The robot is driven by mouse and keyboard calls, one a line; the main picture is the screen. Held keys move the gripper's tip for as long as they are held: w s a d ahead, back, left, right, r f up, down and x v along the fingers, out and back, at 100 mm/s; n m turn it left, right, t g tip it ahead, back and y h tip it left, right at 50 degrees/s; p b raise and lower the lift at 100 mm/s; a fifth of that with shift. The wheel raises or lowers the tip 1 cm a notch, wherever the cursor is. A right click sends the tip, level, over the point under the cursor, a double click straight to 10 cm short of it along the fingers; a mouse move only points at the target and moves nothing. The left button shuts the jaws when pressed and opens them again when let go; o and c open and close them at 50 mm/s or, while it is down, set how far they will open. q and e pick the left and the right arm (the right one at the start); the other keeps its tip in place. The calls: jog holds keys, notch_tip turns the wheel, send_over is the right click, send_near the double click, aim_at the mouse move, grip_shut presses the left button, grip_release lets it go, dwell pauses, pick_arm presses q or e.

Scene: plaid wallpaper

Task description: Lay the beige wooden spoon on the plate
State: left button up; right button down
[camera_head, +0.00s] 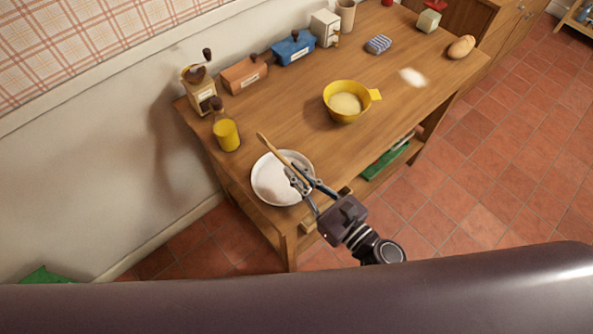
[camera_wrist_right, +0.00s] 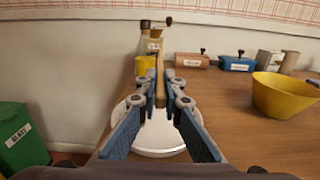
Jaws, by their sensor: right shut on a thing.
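The beige wooden spoon (camera_head: 275,151) is held in my right gripper (camera_head: 301,180), over the white plate (camera_head: 268,188) at the table's near left corner. In the right wrist view the spoon (camera_wrist_right: 160,80) stands between the fingertips, with the plate (camera_wrist_right: 158,137) below and behind it. The right gripper (camera_wrist_right: 160,97) is shut on the spoon. I cannot tell whether the spoon touches the plate. My left gripper is not in view.
A yellow bowl (camera_head: 346,103) with pale contents stands right of the plate. A yellow jar (camera_head: 227,134) and a coffee grinder (camera_head: 200,90) stand behind it. Orange (camera_head: 244,75) and blue (camera_head: 293,48) boxes line the wall. The wooden table (camera_head: 300,110) is clear between plate and bowl.

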jog(key=shift+f+b, duration=2.2)
jog(key=shift+f, duration=0.65)
jog(key=c, duration=2)
grip_release()
jog(key=shift+s, duration=0.1)
jog(key=v, duration=1.1)
jog(key=shift+s+d, duration=0.25)
jog(key=shift+s, duration=0.05)
